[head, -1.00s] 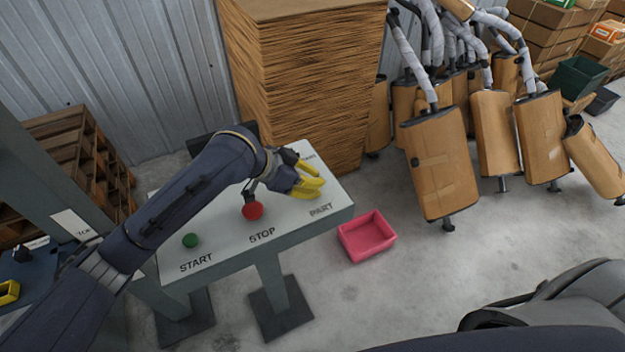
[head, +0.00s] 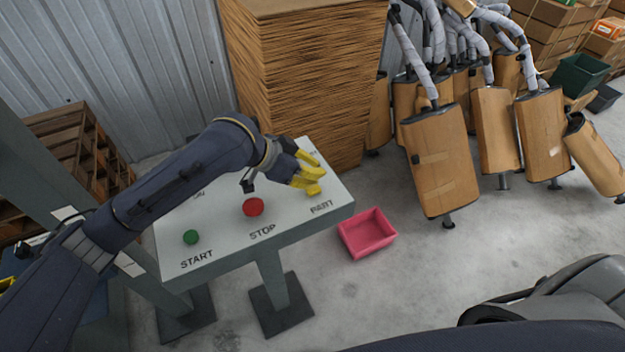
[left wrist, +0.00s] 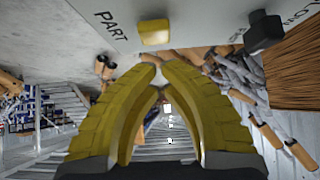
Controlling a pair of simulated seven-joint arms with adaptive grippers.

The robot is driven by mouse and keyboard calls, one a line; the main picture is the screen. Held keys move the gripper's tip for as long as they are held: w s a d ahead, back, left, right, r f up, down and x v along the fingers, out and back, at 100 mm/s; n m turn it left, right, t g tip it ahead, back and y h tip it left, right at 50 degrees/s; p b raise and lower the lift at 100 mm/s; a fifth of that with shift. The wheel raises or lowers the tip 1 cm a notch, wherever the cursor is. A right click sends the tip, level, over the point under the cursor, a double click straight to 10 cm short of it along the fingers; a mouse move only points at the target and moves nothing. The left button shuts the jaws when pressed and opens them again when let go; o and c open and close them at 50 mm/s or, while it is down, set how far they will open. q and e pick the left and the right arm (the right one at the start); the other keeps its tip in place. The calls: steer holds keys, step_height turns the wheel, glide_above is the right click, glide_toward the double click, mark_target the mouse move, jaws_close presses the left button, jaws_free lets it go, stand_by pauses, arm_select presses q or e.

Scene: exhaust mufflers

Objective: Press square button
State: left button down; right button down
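The square yellow button (head: 313,190) sits on the sloped light-grey panel (head: 222,222), just behind the PART label. In the left wrist view the yellow button (left wrist: 155,32) shows whole, beyond the fingertips. My left gripper (head: 321,174) is over the right part of the panel, close to the button, and partly covers the panel behind it. Its yellow fingers (left wrist: 158,72) curve together at the tips with nothing held between them. They look apart from the button in the left wrist view. My right gripper is not in view.
A round red button (head: 253,207) by STOP and a round green one (head: 191,237) by START are on the same panel. A black switch (left wrist: 264,32) stands beside the yellow button. A cardboard stack (head: 300,80) rises behind; a pink bin (head: 367,234) is on the floor.

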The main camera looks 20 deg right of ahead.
arm_select(q)
steer(key=v, duration=1)
